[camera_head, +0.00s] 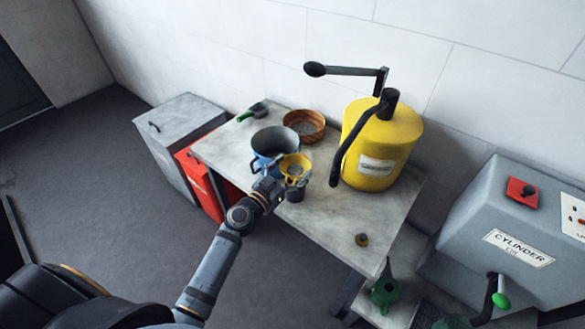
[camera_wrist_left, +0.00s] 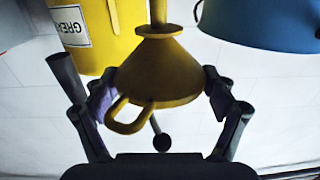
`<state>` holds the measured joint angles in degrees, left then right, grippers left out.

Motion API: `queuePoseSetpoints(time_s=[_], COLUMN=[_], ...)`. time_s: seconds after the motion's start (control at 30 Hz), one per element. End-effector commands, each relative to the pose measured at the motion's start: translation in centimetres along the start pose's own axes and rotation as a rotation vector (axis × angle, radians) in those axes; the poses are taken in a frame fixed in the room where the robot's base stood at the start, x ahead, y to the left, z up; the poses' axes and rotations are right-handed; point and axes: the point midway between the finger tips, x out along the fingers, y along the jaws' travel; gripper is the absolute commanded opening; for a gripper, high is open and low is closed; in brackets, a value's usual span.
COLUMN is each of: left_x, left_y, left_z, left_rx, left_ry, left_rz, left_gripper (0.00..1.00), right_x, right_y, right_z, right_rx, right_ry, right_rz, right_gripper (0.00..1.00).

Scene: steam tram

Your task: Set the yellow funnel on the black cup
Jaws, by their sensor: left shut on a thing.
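The yellow funnel (camera_head: 296,162) is in my left gripper (camera_head: 279,181), its wide mouth facing up in the head view. In the left wrist view the funnel (camera_wrist_left: 159,75) sits between the two fingers of the left gripper (camera_wrist_left: 160,92), with its loop handle toward the wrist. My right gripper is not in view.
A blue bucket (camera_head: 263,162) stands close behind the gripper. A yellow drum (camera_head: 391,136) with a crank stands right. The front right of the table (camera_head: 325,219) is mostly clear.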

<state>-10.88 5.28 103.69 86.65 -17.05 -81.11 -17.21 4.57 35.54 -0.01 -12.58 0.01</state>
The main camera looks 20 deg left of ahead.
Motion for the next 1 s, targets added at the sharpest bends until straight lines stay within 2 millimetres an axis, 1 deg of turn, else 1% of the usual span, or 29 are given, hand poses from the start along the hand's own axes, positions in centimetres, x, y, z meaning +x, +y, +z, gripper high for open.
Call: queuePoseSetpoints(time_s=[0.27,0.5,1.0], left_x=[0.01,0.03,0.03], left_y=[0.0,0.01,0.01], left_z=[-0.01,0.07,0.05], left_rx=[0.0,-0.001,-0.001], left_ry=[0.0,0.001,0.0], left_rz=[0.0,0.0,0.0], left_gripper=[0.53,0.53,0.53], right_x=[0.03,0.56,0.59], right_y=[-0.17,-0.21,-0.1], right_z=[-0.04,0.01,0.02], right_rx=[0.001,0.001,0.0], right_ry=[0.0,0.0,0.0], right_rz=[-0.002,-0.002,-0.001], right_gripper=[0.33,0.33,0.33])
